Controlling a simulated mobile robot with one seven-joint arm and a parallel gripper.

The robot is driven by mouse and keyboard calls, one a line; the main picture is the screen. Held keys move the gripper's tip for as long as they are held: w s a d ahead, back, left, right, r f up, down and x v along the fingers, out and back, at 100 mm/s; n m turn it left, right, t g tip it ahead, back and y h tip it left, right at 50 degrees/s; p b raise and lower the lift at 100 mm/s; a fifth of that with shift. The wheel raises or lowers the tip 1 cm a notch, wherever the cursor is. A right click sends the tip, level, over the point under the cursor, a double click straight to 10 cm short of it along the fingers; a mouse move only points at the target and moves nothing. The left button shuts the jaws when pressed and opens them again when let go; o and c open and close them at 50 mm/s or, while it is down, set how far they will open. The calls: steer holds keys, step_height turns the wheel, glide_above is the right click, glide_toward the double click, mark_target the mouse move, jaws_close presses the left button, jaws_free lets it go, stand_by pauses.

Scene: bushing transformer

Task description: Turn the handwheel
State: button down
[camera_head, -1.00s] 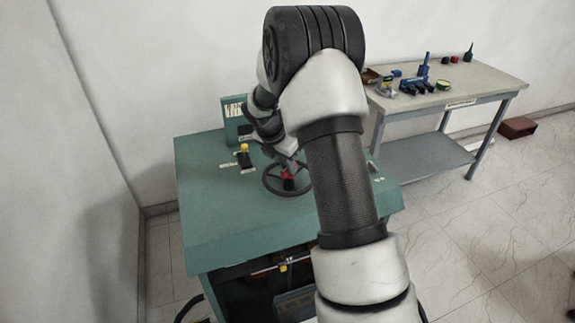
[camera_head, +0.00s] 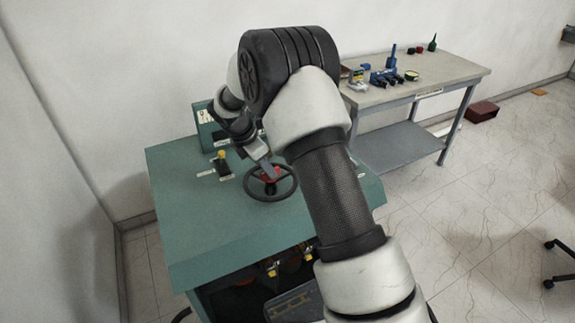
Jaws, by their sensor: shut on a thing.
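The handwheel (camera_head: 284,192) is a dark round wheel with a red centre, set on the top of a green cabinet (camera_head: 185,230). My gripper (camera_head: 268,171) is at the wheel's red middle, on its far side, and is shut on the handwheel. The fingertips are small in the picture, and my arm hides part of the wrist and of the cabinet's right side.
A yellow-topped lever (camera_head: 222,157) stands on the cabinet left of the wheel. A workbench (camera_head: 440,72) with blue tools and bottles stands at the back right. A reddish box (camera_head: 481,112) lies on the floor. The floor at the right is mostly clear.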

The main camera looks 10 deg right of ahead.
steer(key=m+g, duration=0.1)
steer(key=m, duration=0.1)
steer(key=shift+w+m+p, duration=0.15)
steer(key=shift+m+p, duration=0.15)
steer(key=shift+m, duration=0.1)
steer(key=shift+w+m+g+p, duration=0.15)
steer(key=shift+m+g, duration=0.25)
steer(key=shift+m, duration=0.6)
steer(key=shift+s+m+g+p, duration=0.15)
steer(key=shift+m+g, duration=0.25)
steer(key=shift+m, duration=0.6)
steer(key=shift+w, duration=0.1)
steer(key=c, duration=1.7)
jaws_free()
steer(key=v, duration=1.7)
steer(key=shift+w+r, duration=0.15)
steer(key=shift+r, duration=0.05)
